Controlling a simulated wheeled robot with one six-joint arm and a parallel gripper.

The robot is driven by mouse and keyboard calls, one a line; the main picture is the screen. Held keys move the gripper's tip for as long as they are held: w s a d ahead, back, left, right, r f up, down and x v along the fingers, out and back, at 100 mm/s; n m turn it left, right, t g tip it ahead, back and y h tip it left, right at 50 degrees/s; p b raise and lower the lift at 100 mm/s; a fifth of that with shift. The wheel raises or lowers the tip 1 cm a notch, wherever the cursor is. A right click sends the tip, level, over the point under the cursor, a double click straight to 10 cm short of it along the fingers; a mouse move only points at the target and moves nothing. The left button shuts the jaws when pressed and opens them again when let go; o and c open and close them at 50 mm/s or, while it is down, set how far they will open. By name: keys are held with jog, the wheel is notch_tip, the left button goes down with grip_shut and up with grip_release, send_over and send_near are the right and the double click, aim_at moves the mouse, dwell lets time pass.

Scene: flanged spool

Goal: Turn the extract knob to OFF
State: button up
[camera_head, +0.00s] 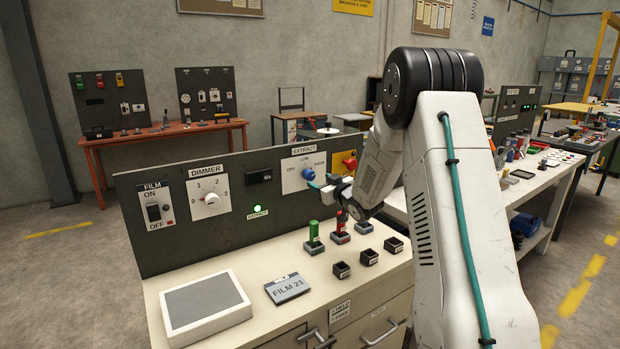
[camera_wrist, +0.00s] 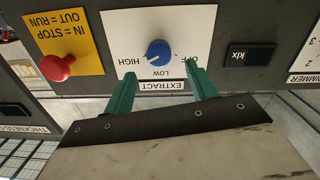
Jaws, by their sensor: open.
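The blue extract knob (camera_head: 308,174) sits on a white plate marked OFF, LOW and HIGH on the dark upright panel. The wrist view shows the knob (camera_wrist: 158,53) upside down, with a small pale mark on its face; I cannot tell surely which label it points at. My gripper (camera_wrist: 158,70) is open, its two teal fingers apart and empty in front of the plate, with the knob beyond and between them. In the head view my gripper (camera_head: 322,190) is close to the panel, just below the knob.
A red stop button on a yellow plate (camera_wrist: 62,50) is beside the extract plate. A dimmer knob (camera_head: 211,199), film switch (camera_head: 154,211) and lit green lamp (camera_head: 257,209) share the panel. Green (camera_head: 314,233) and red (camera_head: 340,222) upright items stand on the bench below.

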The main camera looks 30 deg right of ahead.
aim_at(311, 177)
jog(key=w, duration=0.8)
jog(key=shift+d+f, duration=0.1)
jog(key=shift+f, duration=0.25)
jog(key=shift+c, duration=0.4)
jog(key=c, duration=0.9)
